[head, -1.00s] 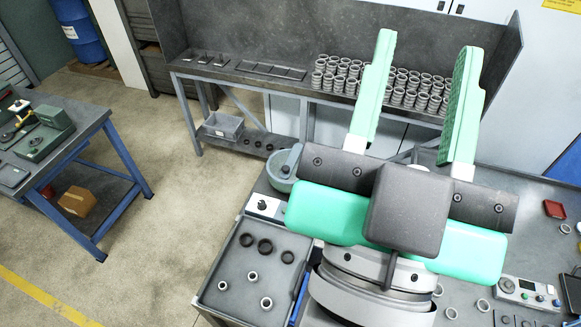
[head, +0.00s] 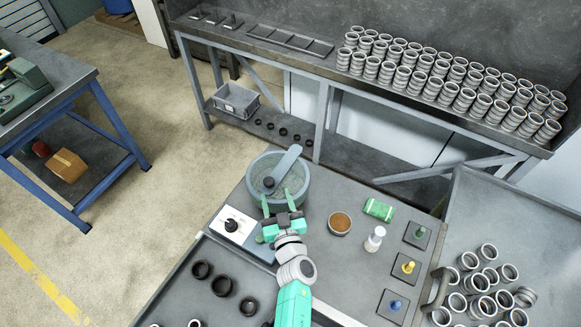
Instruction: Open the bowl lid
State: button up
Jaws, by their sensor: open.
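A round grey-green bowl (head: 308,187) stands at the far left corner of the workbench. A blue-grey bar (head: 284,167) with a dark round knob (head: 268,183) lies across its top. I cannot tell whether the grey surface inside the rim is a closed lid or the bowl's inside. My gripper (head: 277,196) is open at the near side of the bowl. Its two green fingers are apart and overlap the near rim in the picture, pointing toward the knob. Nothing shows between them. Whether they touch the bowl is unclear.
A white control box with a black dial (head: 231,226) is left of my gripper. A small brown-filled dish (head: 340,223), a white bottle (head: 375,238) and a green packet (head: 379,210) stand to the right. A tray with dark rings (head: 221,286) is at the near left.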

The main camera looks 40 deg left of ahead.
aim_at(269, 186)
jog(key=shift+s+a+f+b, duration=0.15)
jog(key=shift+a+f+b, duration=0.3)
jog(key=shift+f, duration=0.25)
jog(key=b+x, duration=0.3)
jog(key=x, duration=0.2)
jog(key=shift+w+a, duration=0.25)
jog(key=shift+a, duration=0.1)
jog(key=shift+w+a+r+b, duration=0.2)
jog(key=shift+w+a+b, duration=0.15)
jog(key=shift+w, duration=0.05)
grip_shut()
